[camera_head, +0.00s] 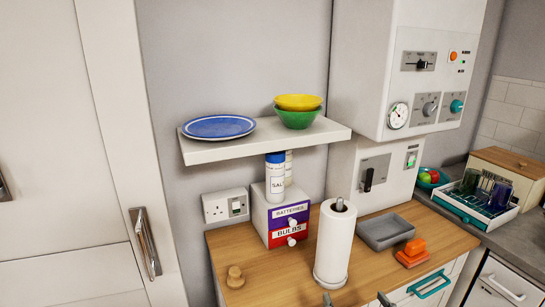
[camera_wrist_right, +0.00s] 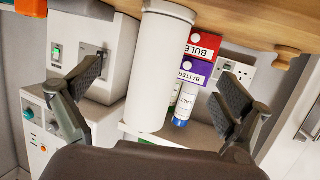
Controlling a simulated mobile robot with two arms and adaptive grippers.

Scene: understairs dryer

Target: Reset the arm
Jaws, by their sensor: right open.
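My right gripper (camera_wrist_right: 160,82) shows in the right wrist view with its two dark fingers spread wide apart. It is open, and nothing is held between the fingers. The wrist picture is upside down; beyond the fingers stand a white paper towel roll (camera_wrist_right: 160,70) and the small drawer box (camera_wrist_right: 203,50). In the head view, two small dark tips at the bottom edge may be my fingers, but I cannot tell for sure. My left gripper is in neither view.
A wooden counter (camera_head: 290,275) holds the paper roll (camera_head: 335,245), drawer box (camera_head: 260,222), grey tray (camera_head: 385,231), orange item (camera_head: 411,255) and cork-coloured knob (camera_head: 235,277). Above, a shelf (camera_head: 215,152) carries a blue plate (camera_head: 219,127) and bowls (camera_head: 298,115). A boiler (camera_head: 440,65) hangs right.

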